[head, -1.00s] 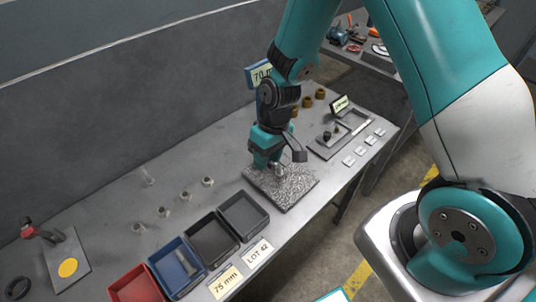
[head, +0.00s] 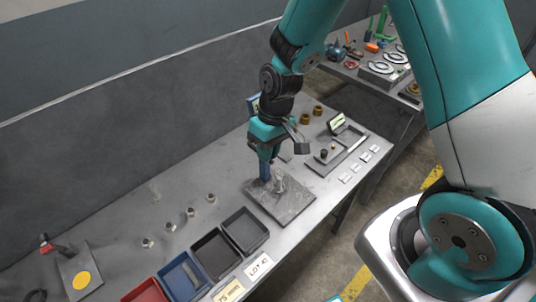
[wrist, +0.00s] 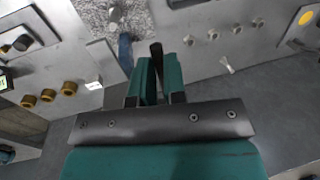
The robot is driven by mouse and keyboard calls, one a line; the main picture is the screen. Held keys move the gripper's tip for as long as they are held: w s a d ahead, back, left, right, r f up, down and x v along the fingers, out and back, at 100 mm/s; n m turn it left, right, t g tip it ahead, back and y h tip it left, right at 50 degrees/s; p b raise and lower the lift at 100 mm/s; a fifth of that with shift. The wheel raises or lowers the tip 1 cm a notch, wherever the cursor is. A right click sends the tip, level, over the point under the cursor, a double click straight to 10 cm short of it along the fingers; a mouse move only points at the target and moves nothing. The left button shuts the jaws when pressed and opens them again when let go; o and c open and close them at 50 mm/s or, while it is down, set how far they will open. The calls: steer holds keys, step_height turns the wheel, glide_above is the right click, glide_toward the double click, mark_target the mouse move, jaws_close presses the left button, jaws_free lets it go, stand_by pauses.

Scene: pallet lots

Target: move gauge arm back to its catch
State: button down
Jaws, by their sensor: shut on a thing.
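A speckled plate (head: 292,206) lies on the bench under my gripper (head: 262,152). A blue upright piece (head: 265,172) stands between my gripper and the plate; it also shows in the wrist view (wrist: 125,48). A small grey metal piece (head: 280,184) is on the plate beside it, also in the wrist view (wrist: 114,16). In the wrist view my gripper (wrist: 160,65) is shut around a dark bar (wrist: 155,49), which looks like the gauge arm. Its far end and its joint to the blue piece are hidden. I cannot make out the catch.
Red (head: 146,292), blue (head: 185,280) and dark bins (head: 214,254) line the front edge. Several small metal pieces (head: 190,212) stand behind them. A plate with a yellow disc (head: 82,281) lies far left. A tray with a black knob (head: 324,153) is to the right.

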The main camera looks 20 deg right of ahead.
steer(key=shift+r, duration=0.25)
steer(key=c, duration=1.2)
jaws_free()
steer(key=shift+o, duration=0.2)
steer(key=w+d+r+b, duration=0.1)
steer(key=d+r+b, duration=0.2)
steer(key=r, duration=1.4)
steer(key=shift+d, duration=0.15)
steer(key=s+a+n+b, duration=0.1)
steer(key=s+a, duration=0.1)
steer(key=s, duration=0.4)
steer(key=s+a+f+n+y+b, duration=0.1)
steer(key=s+a, duration=0.2)
steer(key=s, duration=0.3)
steer(key=s+a+n+y+b, duration=0.1)
steer(key=s+a, duration=0.2)
steer(key=s, duration=0.4)
steer(key=shift+a+f+t, duration=0.15)
steer(key=shift+f+t, duration=0.05)
steer(key=shift+t, duration=0.1)
